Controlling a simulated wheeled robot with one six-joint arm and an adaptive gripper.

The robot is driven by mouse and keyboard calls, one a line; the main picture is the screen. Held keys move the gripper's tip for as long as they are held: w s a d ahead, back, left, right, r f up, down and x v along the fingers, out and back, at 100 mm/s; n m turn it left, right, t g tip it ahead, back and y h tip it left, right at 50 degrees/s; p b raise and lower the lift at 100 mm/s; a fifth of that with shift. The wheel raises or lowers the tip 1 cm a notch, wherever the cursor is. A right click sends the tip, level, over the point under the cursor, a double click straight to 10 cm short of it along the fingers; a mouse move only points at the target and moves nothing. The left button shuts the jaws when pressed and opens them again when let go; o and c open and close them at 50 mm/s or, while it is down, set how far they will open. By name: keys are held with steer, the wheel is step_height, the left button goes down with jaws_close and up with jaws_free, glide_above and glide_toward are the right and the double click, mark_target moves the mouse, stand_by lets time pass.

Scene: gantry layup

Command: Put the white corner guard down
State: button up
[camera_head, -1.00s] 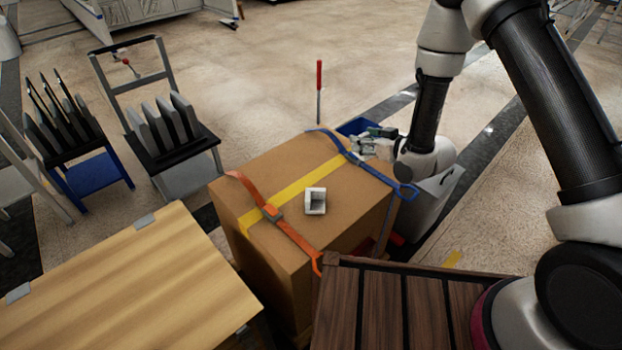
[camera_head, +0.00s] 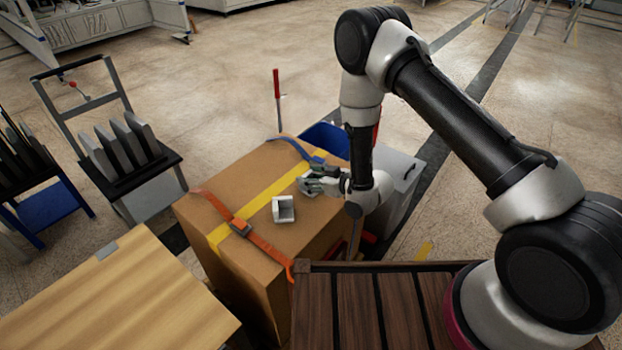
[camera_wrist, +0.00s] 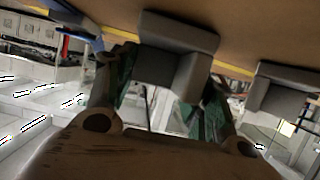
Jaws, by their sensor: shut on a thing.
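My gripper (camera_head: 318,182) is over the right part of the cardboard box's top, pointing left. In the wrist view its two fingers (camera_wrist: 160,88) are shut on a pale corner guard (camera_wrist: 175,42), which looks grey in shade. The held guard is close to the box top; I cannot tell whether it touches. In the head view the fingers mostly hide it. A second white corner guard (camera_head: 284,210) stands on the box (camera_head: 255,180), left of and nearer than my gripper. It also shows at the right in the wrist view (camera_wrist: 284,92).
An orange strap (camera_head: 262,250) and a blue strap (camera_head: 291,150) cross the box, with yellow tape (camera_head: 265,203) between. A blue bin (camera_head: 327,138) and a grey bin (camera_head: 403,180) stand behind and right. A wooden table (camera_head: 110,305) is front left.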

steer(key=shift+f, duration=0.15)
steer(key=o, duration=0.7)
steer(key=shift+o, duration=0.2)
